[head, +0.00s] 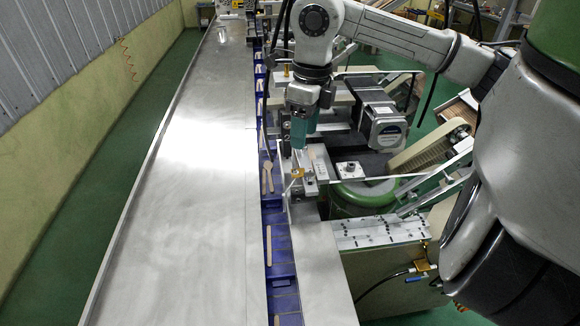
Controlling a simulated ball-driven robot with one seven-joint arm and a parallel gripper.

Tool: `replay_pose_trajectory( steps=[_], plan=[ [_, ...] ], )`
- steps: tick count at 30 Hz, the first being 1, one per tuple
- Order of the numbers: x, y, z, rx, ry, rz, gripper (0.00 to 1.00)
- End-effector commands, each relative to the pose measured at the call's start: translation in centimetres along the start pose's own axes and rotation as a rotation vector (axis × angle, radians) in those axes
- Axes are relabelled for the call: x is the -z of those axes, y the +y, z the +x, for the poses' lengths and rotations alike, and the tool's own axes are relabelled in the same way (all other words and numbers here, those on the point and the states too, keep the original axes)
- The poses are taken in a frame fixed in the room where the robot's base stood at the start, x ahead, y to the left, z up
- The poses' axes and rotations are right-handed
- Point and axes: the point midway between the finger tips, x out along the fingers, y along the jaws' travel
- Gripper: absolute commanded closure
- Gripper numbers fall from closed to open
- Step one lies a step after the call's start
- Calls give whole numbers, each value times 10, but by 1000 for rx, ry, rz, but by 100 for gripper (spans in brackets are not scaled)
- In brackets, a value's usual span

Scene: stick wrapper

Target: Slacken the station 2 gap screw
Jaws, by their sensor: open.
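My gripper (304,140) points down with its teal fingers apart, and nothing shows between them. It is above the metal blocks beside the blue channel. A small brass-coloured screw (297,174) sits at the near block, a little below the fingertips in the picture and apart from them. Another brass-coloured piece (287,70) shows farther back along the line, left of my wrist.
A black-and-silver motor (384,128) and a slanted conveyor (430,146) stand close right of my gripper. A small bolted plate (350,169) lies nearby.

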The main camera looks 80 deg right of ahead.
Motion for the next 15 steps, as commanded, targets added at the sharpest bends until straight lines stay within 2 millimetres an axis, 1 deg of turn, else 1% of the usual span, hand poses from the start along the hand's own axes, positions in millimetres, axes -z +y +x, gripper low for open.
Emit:
replay_pose_trajectory(
  steps=[1, 3, 5, 8, 15],
  plan=[
    [9, -9, 0, 25, 31, 17, 46],
    [16, -14, 2, 40, 55, 29, 46],
    [19, -16, 6, 44, 64, 32, 46],
    [19, -16, 17, 41, 63, 31, 46],
    [21, -16, 59, 38, 60, 31, 46]
  ],
)
